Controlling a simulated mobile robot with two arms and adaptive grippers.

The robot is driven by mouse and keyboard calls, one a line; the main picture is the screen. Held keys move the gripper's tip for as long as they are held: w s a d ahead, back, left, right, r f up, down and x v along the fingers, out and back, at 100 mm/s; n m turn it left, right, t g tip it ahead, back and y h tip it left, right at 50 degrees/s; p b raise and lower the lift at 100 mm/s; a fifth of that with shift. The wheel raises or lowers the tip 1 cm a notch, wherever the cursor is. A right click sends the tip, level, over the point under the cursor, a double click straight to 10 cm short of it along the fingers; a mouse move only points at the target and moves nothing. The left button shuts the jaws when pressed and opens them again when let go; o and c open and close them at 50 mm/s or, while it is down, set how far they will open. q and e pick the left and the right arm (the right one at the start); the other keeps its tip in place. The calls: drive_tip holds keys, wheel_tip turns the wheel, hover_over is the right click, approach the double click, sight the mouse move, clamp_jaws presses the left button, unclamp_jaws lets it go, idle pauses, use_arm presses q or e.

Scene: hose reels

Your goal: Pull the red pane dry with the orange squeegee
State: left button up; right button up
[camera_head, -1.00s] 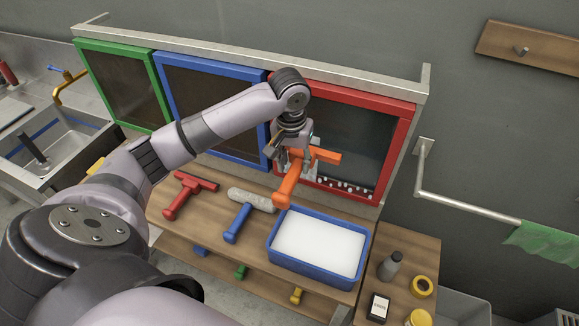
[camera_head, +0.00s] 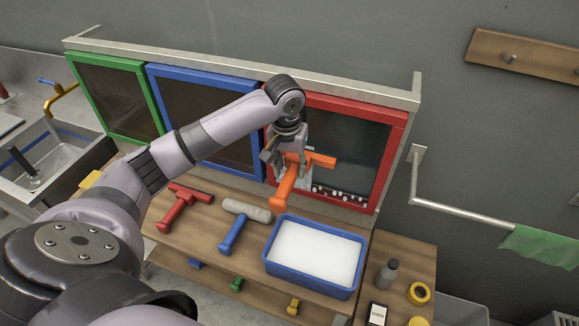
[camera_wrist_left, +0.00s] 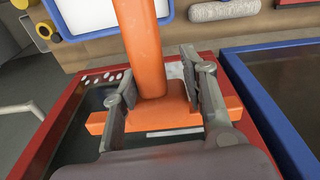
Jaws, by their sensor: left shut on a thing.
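The orange squeegee (camera_head: 288,182) is in my left gripper (camera_head: 291,160), in front of the red-framed pane (camera_head: 351,140). In the left wrist view the fingers (camera_wrist_left: 163,92) are shut on the squeegee near where its handle (camera_wrist_left: 139,45) meets the crossbar. The crossbar lies over the pane; whether it touches the glass I cannot tell. A row of white droplets or suds (camera_head: 340,193) shows along the pane's lower edge, and a pale patch shows beside the squeegee. The arm hides the pane's upper left. My right gripper is not in view.
A blue tub of white suds (camera_head: 315,253) stands on the wooden bench below the pane. A red squeegee (camera_head: 180,204) and a blue-handled roller (camera_head: 236,222) lie left of it. A blue-framed pane (camera_head: 205,110) adjoins on the left. A dark bottle (camera_head: 386,273) stands at right.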

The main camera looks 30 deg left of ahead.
use_arm(q)
drive_tip(key=shift+w+a, duration=0.15)
drive_tip(key=shift+w, duration=0.5)
idle(0.5)
wheel_tip(320, 180, down, 17)
drive_tip(key=b, duration=0.1)
drive_tip(key=shift+r, duration=0.15)
idle(2.0)
drive_tip(key=s+d+p, duration=0.1)
drive_tip(key=s, duration=0.5)
drive_tip(key=shift+s+d, duration=0.25)
drive_tip(key=shift+s, duration=0.1)
idle(0.5)
